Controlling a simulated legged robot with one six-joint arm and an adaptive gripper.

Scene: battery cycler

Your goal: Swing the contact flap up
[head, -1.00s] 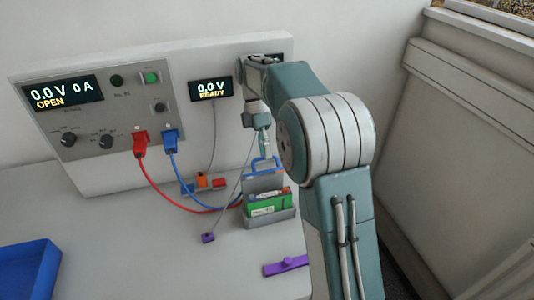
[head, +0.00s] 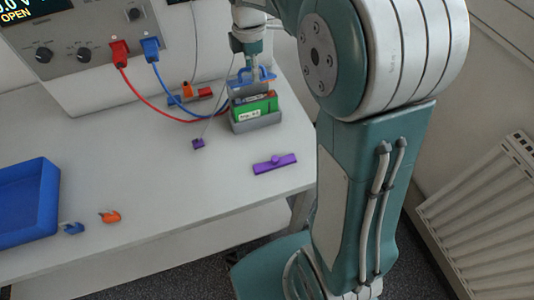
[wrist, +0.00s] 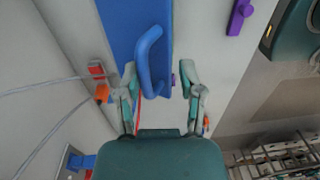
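The contact flap (wrist: 122,28) shows as a broad blue plate in the wrist view, with a raised blue bar handle (wrist: 143,58) on it. My gripper (wrist: 158,70) is open, with one finger on each side of the handle's near end; whether either touches it I cannot tell. In the head view the blue handle (head: 268,74) stands above a green battery (head: 255,107) in a grey holder (head: 256,124). My gripper (head: 250,66) comes down from above at the handle there, its fingertips hard to make out.
Red (head: 143,92) and blue (head: 180,100) leads run from the cycler panel (head: 90,50) to the holder. A purple bar (head: 275,163) and a small purple piece (head: 198,144) lie in front. A blue tray (head: 25,200) and orange (head: 109,216) and blue (head: 73,228) clips are at left. The table's middle is clear.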

